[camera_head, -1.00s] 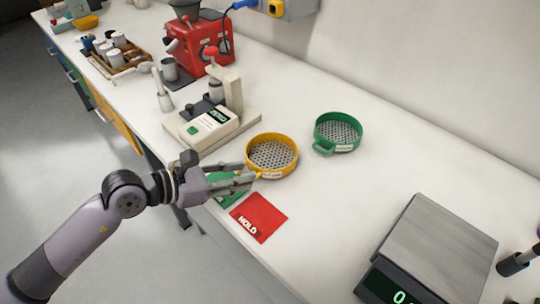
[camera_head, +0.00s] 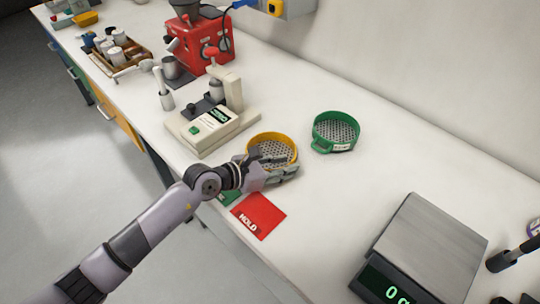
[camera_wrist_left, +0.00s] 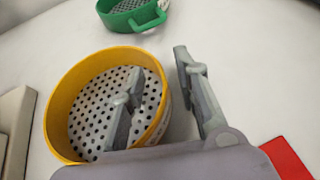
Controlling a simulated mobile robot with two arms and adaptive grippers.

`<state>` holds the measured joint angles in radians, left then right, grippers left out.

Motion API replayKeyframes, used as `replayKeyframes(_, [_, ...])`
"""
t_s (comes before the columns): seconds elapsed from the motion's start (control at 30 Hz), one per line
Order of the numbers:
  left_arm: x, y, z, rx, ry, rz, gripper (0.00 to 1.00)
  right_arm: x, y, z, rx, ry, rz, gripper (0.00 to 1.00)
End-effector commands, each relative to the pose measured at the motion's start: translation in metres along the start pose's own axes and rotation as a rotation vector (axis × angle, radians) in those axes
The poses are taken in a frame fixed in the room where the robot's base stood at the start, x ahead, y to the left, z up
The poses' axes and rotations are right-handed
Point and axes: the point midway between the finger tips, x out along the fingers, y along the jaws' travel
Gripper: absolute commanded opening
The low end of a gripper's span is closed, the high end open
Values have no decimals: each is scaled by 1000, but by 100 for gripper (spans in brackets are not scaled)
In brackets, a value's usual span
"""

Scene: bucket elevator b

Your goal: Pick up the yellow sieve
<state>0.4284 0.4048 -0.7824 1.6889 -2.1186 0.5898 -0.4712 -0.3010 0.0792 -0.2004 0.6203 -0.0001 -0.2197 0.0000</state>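The yellow sieve (camera_head: 272,147) is a round yellow ring with a perforated grey floor, sitting upright on the white bench; it also shows in the left wrist view (camera_wrist_left: 88,112). My left gripper (camera_head: 277,165) is at the sieve's near right side. In the left wrist view, my left gripper (camera_wrist_left: 160,66) is open, with one finger over the inside of the sieve and the other outside it. The sieve's wall lies between the two fingers, with space on either side. The near part of the sieve is hidden by the gripper. My right gripper is not in view.
A green sieve (camera_head: 335,131) stands behind and to the right. A red HOLD card (camera_head: 258,215) and a partly hidden green card (camera_head: 229,196) lie in front. A beige device (camera_head: 208,125) stands close on the left, and a scale (camera_head: 432,245) at right.

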Motion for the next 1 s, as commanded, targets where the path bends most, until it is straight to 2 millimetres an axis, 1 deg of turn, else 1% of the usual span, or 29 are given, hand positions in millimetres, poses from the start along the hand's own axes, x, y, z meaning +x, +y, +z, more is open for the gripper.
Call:
replayKeyframes(0.07, [3, 0, 0, 0, 0, 0, 29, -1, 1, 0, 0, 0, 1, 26])
replayKeyframes(0.27, [3, 0, 0, 1, 1, 0, 29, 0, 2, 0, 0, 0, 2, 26])
replayKeyframes(0.7, [3, 0, 0, 0, 1, 0, 0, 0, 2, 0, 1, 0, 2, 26])
replayKeyframes(1.0, [2, 0, 0, 0, 1, 0, 0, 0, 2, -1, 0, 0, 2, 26])
